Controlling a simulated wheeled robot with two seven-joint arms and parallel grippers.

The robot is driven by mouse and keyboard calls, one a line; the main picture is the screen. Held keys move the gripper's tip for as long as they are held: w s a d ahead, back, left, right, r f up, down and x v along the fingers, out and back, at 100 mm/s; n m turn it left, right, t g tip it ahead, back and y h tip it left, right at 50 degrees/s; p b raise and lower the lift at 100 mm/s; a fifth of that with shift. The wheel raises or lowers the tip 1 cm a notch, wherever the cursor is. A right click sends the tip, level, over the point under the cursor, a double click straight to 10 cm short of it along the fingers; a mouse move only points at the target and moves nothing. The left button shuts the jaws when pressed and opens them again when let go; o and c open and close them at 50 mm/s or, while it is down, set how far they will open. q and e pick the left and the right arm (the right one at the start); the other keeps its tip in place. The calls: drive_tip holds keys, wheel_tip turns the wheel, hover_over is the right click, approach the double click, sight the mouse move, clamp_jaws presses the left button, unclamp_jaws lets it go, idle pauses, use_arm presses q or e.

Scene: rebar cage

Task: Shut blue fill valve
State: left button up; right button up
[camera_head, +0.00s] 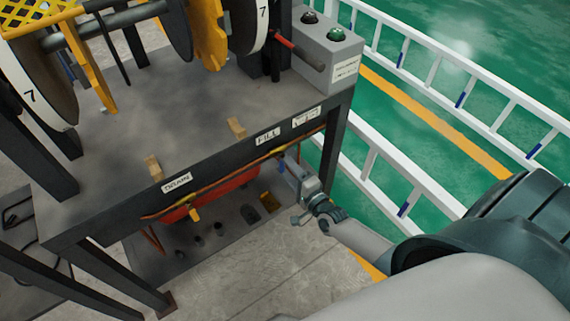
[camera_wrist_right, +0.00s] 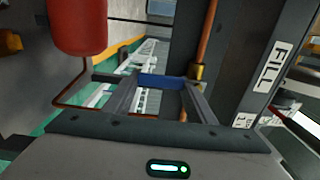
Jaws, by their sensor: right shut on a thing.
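The blue fill valve handle (camera_wrist_right: 162,82) shows in the right wrist view as a short blue bar between my fingers. My right gripper (camera_wrist_right: 160,88) is shut on it. A copper pipe (camera_wrist_right: 208,38) with a brass fitting (camera_wrist_right: 197,72) stands just to the right of the handle. The FILL label (camera_wrist_right: 272,68) is on the dark frame beside the pipe. In the head view my right gripper (camera_head: 284,166) reaches under the bench edge near the FILL label (camera_head: 267,136); the handle is mostly hidden there. My left gripper is out of view.
A red tank (camera_head: 215,193) lies under the dark bench (camera_head: 165,108); it also shows in the wrist view (camera_wrist_right: 77,25). A yellow handle (camera_head: 195,214) hangs near the DRAIN label (camera_head: 177,182). A grey button box (camera_head: 325,55) stands on top. White railings (camera_head: 450,85) run at the right.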

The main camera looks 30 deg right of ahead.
drive_tip(key=o, duration=1.5)
drive_tip(key=shift+o, duration=0.2)
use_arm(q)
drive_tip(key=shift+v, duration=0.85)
use_arm(e)
drive_tip(key=s+d, duration=0.1)
drive_tip(key=s, duration=1.6)
drive_tip(key=shift+s+d, duration=0.15)
drive_tip(key=shift+s, duration=0.05)
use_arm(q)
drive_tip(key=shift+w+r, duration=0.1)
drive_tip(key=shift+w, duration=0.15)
